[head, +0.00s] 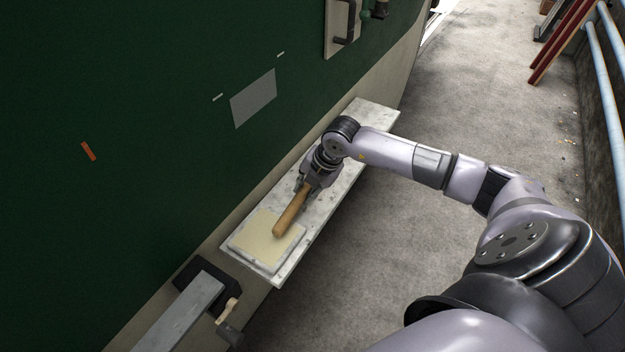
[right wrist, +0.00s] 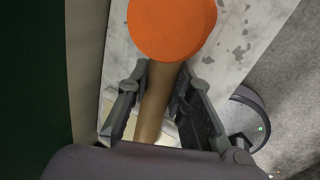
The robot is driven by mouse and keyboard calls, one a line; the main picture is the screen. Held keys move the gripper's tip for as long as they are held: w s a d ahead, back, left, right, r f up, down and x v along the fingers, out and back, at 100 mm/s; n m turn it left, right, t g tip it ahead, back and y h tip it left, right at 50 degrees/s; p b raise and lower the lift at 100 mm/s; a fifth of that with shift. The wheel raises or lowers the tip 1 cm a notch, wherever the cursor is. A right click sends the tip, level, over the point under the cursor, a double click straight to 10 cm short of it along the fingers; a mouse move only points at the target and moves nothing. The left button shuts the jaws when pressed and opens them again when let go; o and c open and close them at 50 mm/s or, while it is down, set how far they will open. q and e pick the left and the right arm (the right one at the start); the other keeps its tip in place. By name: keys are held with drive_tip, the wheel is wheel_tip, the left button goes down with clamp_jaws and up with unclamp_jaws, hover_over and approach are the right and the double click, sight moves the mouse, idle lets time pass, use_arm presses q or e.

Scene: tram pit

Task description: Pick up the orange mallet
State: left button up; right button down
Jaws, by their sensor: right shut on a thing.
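The orange mallet shows its round orange head (right wrist: 172,28) and wooden handle in the right wrist view. In the head view its wooden handle (head: 291,211) slants over the pale pad on the shelf, and the mallet's head is hidden by my right gripper (head: 307,185). My right gripper, also in the right wrist view (right wrist: 161,75), is shut on the handle, with a finger on each side just below the head. I cannot tell whether the mallet touches the shelf or pad. My left gripper is not in view.
A narrow speckled shelf (head: 326,205) runs along the green wall (head: 150,80) and bears a cream pad (head: 258,236). A grey beam (head: 178,318) and a wooden-handled tool (head: 229,313) are at lower left. Red posts (head: 560,40) stand far right. The concrete floor (head: 450,105) is mostly clear.

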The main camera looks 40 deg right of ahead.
sight(305, 186)
drive_tip(key=shift+r, duration=0.15)
drive_tip(key=shift+w+r, duration=0.1)
drive_tip(key=shift+r, duration=0.45)
wheel_tip(305, 186, up, 19)
drive_tip(key=b, duration=0.3)
drive_tip(key=c, duration=1.9)
unclamp_jaws()
drive_tip(key=shift+f, duration=0.15)
clamp_jaws()
